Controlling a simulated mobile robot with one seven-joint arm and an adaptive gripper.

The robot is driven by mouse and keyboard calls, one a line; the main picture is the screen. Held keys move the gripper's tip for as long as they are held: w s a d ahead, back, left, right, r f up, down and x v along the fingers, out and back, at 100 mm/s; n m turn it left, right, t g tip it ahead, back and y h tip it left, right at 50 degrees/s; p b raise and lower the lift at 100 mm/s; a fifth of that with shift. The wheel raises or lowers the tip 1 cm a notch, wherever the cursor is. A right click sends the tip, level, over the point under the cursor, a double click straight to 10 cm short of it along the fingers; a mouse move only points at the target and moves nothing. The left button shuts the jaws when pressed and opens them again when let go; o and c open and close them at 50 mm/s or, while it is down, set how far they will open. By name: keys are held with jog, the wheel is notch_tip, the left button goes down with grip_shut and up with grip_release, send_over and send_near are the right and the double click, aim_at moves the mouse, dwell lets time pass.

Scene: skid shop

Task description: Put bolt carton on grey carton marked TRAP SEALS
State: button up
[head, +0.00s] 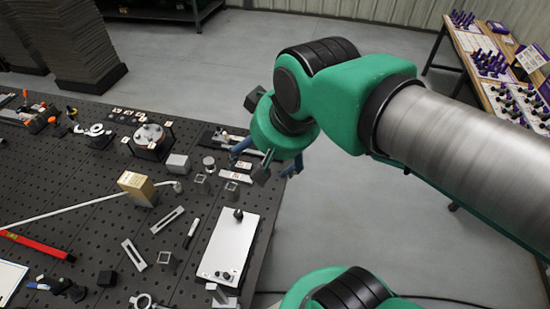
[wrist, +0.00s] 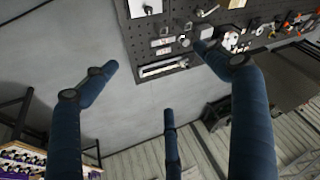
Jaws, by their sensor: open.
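A tan carton (head: 137,188) with a pale label stands upright on the black perforated table, left of my gripper; it looks like the bolt carton, but its print is too small to read. A small plain grey box (head: 178,164) sits just behind and to its right; I cannot read TRAP SEALS on it or on any other box.
The black table (head: 75,195) is crowded with metal blocks, a white plate (head: 228,245), a round dial fixture (head: 149,140) and a long pale rod. A second table (head: 462,50) with purple-handled items stands at the far right. Open grey floor lies between the tables.

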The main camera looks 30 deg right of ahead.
jog(key=s, duration=0.1)
jog(key=s+n, duration=0.1)
jog(key=s+d, duration=0.1)
jog(key=shift+d+f+n, duration=0.1)
jog(key=shift+f+n, duration=0.2)
notch_tip(320, 180, down, 15)
jog(key=b, duration=1.5)
